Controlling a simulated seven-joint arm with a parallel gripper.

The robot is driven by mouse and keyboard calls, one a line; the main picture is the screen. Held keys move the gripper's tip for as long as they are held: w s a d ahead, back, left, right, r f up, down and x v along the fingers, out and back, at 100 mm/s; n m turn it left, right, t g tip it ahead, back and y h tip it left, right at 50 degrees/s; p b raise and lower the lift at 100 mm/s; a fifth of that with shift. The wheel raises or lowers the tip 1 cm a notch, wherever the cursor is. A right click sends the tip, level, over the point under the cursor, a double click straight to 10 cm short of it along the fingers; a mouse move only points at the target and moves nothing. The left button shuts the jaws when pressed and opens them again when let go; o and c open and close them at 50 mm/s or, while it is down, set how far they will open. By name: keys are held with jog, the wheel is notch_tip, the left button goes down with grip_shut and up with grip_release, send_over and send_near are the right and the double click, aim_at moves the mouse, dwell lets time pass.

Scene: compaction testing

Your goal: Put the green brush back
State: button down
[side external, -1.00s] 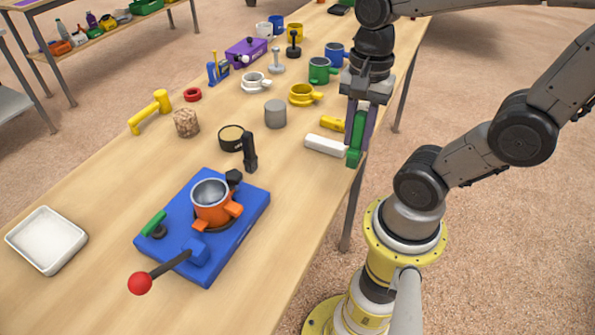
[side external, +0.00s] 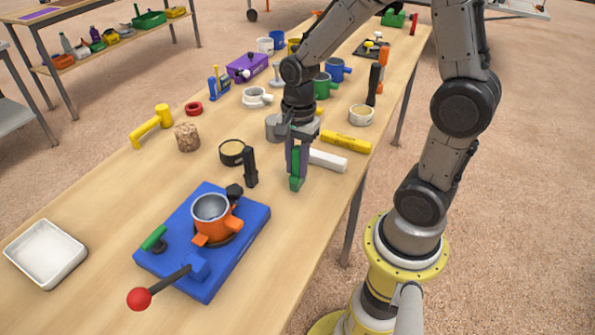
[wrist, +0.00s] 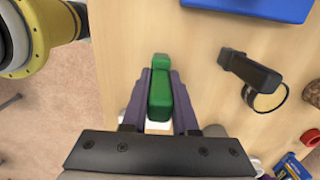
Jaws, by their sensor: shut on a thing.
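The green brush (side external: 296,171) is between the fingers of my gripper (side external: 297,160), which is shut on it. In the wrist view the brush (wrist: 160,95) lies lengthwise between the two purple-grey fingers (wrist: 160,100). In the side view it hangs upright at the left end of a white block (side external: 327,160). Whether its lower end touches the table is hard to tell.
The blue base (side external: 245,235) with an orange pot (side external: 213,218) and red-knobbed lever stands at the front. A black-handled dish (side external: 232,153) is to the left of my gripper. A yellow bar (side external: 346,142) lies behind the white block. Bare table (side external: 285,215) lies in front.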

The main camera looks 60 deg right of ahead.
jog(key=shift+s+f, duration=0.1)
jog(key=shift+f, duration=1.05)
jog(key=shift+f, duration=0.15)
jog(key=c, duration=0.7)
grip_release()
